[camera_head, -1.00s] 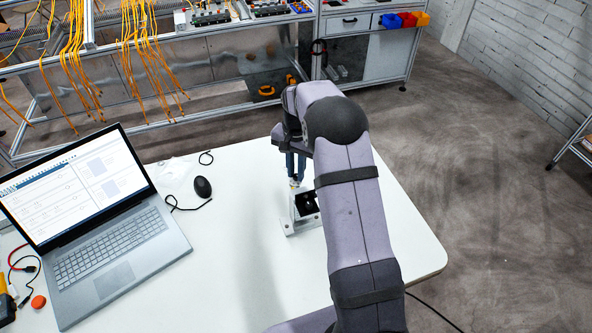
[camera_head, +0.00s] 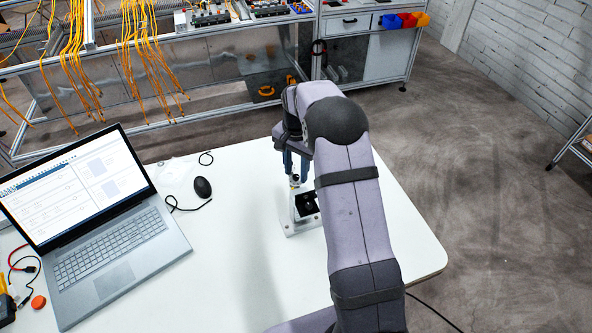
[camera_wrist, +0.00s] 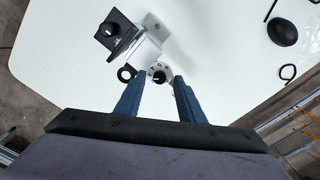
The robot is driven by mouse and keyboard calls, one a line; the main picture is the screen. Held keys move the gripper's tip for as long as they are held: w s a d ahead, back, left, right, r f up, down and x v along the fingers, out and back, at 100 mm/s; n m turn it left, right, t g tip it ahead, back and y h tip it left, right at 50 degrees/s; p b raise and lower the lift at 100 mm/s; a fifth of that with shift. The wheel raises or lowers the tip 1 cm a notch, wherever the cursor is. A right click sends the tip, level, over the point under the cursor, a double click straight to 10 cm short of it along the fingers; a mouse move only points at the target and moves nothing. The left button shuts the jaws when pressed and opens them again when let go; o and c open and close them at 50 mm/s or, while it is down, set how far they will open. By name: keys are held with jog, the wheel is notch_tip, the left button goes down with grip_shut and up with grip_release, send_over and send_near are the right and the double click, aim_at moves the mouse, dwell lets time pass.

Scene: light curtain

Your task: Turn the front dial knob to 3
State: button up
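A small metal device (camera_head: 299,224) stands on the white table. Its white round dial with dark marks and a black centre knob (camera_wrist: 159,76) shows in the wrist view; the number it points to is too small to read. In the head view a small pale part with a dark top (camera_head: 294,181) shows just below the fingers. A second black knob (camera_wrist: 110,30) sits on a black panel of the device. My gripper (camera_wrist: 158,80) is open, with one blue finger on each side of the dial. The fingers appear apart from the dial, and nothing is held.
A laptop (camera_head: 100,235) stands on the left of the table (camera_head: 235,270), with a black mouse (camera_head: 202,187) and cable between it and the device. A black ring-shaped part (camera_wrist: 126,74) sits beside the dial. A bench with orange cables (camera_head: 140,45) stands behind.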

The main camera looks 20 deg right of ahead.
aim_at(296, 178)
jog(key=shift+r+b, duration=1.15)
jog(key=shift+r, duration=2.5)
jog(key=shift+s+a, duration=0.2)
jog(key=shift+s, duration=0.2)
jog(key=s+a+f+n, duration=0.25)
jog(key=s+n, duration=0.25)
jog(key=s, duration=0.9)
jog(key=s+a+f+n, duration=0.2)
jog(key=s+a+n, duration=0.3)
jog(key=s, duration=0.9)
jog(key=shift+n, duration=0.4)
jog(key=f+b, duration=0.5)
jog(key=b, duration=0.1)
jog(key=d+f+b, duration=0.1)
jog(key=f+b, duration=0.4)
jog(key=f, duration=0.1)
jog(key=f+b, duration=0.6)
jog(key=shift+s+d+f+b, duration=0.1)
jog(key=shift+s+d+b, duration=0.05)
jog(key=shift+b, duration=0.2)
